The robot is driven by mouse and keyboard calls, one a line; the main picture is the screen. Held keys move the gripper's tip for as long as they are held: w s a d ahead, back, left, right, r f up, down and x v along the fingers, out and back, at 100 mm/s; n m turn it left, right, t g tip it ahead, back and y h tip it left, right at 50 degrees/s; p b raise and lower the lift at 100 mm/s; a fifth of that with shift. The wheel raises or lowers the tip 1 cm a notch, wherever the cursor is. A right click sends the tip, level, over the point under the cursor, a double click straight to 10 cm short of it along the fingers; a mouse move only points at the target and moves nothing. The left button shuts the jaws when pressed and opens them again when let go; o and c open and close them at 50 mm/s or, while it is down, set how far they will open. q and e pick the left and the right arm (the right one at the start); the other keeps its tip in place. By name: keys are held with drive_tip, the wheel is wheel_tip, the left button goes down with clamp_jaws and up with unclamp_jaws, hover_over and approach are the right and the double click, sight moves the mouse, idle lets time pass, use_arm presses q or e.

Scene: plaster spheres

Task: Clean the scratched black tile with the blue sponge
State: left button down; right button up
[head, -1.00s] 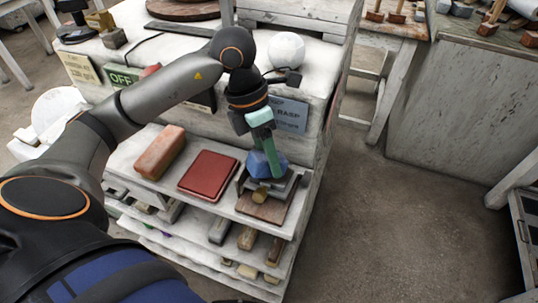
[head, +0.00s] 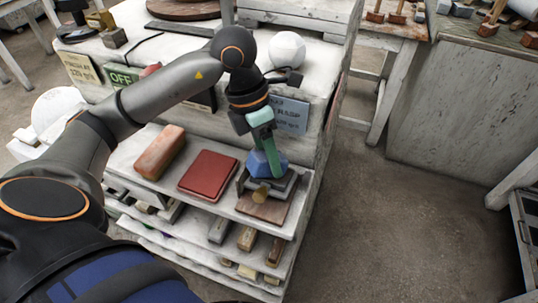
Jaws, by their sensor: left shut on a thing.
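My left gripper (head: 266,158), with green fingers, points down at the shelf and is shut on the blue sponge (head: 257,168). The sponge sits over a dark grey, flat piece (head: 284,190) at the right end of the upper shelf; this may be the scratched black tile. The sponge and fingers hide much of it, and I cannot make out scratches. Whether the sponge touches it is hard to tell. My right gripper is not in view.
A red flat block (head: 207,175) and an orange-brown brick (head: 160,152) lie left of the sponge. A brown board (head: 262,209) and a tan knob (head: 260,195) are just in front. A white sphere (head: 288,50) stands on the bench top. Open floor lies right.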

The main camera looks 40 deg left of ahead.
use_arm(q)
drive_tip(key=shift+w+f, duration=0.2)
drive_tip(key=shift+f, duration=0.2)
drive_tip(key=shift+w+d+f, duration=0.15)
drive_tip(key=shift+w+d, duration=0.2)
drive_tip(key=shift+w, duration=0.2)
drive_tip(key=shift+s+f, duration=0.1)
drive_tip(key=shift+s, duration=0.15)
